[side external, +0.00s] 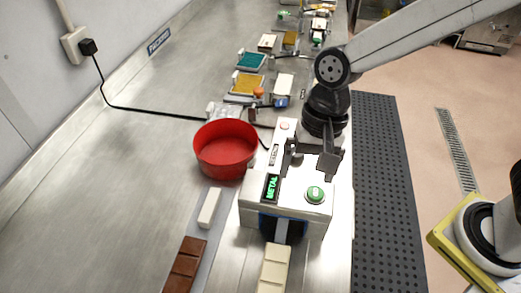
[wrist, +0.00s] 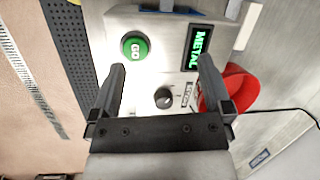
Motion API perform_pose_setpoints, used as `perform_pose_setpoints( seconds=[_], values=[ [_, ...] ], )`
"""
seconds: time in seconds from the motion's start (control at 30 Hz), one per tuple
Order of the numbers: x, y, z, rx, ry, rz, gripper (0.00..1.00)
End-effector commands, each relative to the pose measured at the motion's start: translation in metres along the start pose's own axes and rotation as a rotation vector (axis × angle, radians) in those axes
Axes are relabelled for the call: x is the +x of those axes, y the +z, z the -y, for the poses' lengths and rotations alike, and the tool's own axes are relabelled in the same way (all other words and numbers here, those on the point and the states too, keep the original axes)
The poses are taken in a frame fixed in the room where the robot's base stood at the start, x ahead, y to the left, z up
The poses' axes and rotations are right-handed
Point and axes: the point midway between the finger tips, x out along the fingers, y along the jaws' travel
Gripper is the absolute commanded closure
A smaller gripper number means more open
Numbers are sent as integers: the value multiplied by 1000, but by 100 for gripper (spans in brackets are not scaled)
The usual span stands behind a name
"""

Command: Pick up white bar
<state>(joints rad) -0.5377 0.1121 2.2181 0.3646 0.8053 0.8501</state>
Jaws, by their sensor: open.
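A cream-white segmented bar (side external: 273,270) lies in front of the metal detector box, partly cut off by the bottom edge. A smaller plain white block (side external: 209,207) lies on a grey strip left of the box. A brown segmented bar (side external: 183,265) lies on that strip nearer the camera. My gripper (side external: 309,168) is open and empty above the metal detector box (side external: 322,207), behind both pale pieces. In the wrist view my gripper (wrist: 160,68) has its fingers apart over the box's control panel, and neither pale bar clearly shows.
A red bowl (side external: 226,150) stands left of the box, and a green GO button (side external: 314,195) is on the box. Several coloured trays and small items stand farther back. The steel counter at left is mostly clear. A black cable (side external: 150,112) runs across it.

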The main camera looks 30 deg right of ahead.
Motion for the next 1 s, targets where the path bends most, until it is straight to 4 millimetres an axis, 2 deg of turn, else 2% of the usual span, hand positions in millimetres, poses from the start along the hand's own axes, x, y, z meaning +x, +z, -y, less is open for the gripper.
perform_pose_setpoints(
  seconds=[0.1, 0.43, 0.7, 1.0],
  values=[
    [10, 28, 18, 74, 22, 59, 0],
    [26, 86, 46, 232, 89, 164, 0],
    [64, 76, 39, 237, 88, 162, 0],
    [74, 73, 38, 235, 84, 161, 0]
  ],
)
